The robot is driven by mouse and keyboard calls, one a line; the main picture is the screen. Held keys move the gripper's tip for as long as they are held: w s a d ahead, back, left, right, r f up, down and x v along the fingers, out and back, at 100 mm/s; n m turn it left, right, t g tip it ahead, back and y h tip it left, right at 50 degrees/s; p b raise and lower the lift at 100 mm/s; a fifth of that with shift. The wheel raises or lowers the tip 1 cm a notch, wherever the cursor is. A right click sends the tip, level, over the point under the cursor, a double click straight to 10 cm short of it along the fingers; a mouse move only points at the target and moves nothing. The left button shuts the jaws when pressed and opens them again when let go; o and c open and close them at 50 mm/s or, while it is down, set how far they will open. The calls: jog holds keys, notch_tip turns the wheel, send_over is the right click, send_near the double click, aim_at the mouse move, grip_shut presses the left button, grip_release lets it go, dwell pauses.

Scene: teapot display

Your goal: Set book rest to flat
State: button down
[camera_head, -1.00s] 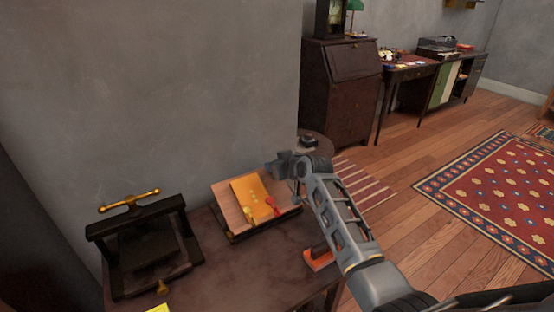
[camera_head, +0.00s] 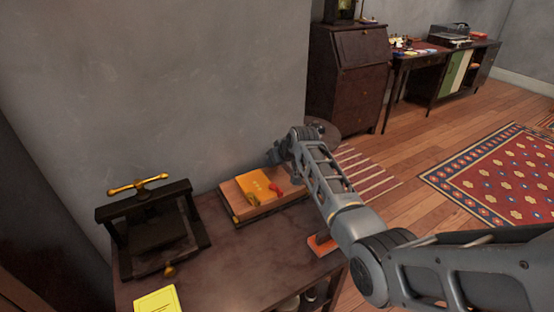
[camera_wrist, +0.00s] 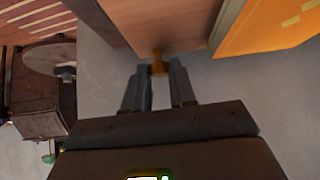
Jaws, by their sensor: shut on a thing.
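The book rest (camera_head: 233,201) stands on the dark table against the wall, its wooden board low and looking about level. A yellow-orange book (camera_head: 258,184) lies on the board with a small red item and a brass-coloured item at its front edge. In the wrist view the board (camera_wrist: 160,22) fills the top, with the book (camera_wrist: 262,25) at right. My gripper (camera_wrist: 158,80) is shut on a small brass knob (camera_wrist: 158,60) at the board's edge. In the head view my gripper (camera_head: 276,155) is at the board's far right corner, its fingertips mostly hidden.
A black book press (camera_head: 158,232) with a brass handle stands left on the table (camera_head: 240,265). A yellow paper (camera_head: 158,300) lies in front of it. An orange-based item (camera_head: 322,245) sits at the table's right edge, under my arm. A round table (camera_head: 325,130) stands behind.

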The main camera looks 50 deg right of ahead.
jog(key=shift+w+d, duration=0.1)
jog(key=shift+w, duration=0.15)
dwell(0.4)
jog(key=c, duration=1.4)
grip_release()
jog(key=o, duration=0.4)
jog(key=shift+f, duration=0.15)
jog(key=shift+o, duration=0.2)
jog(key=shift+v, duration=3.95)
jog(key=shift+f, duration=0.1)
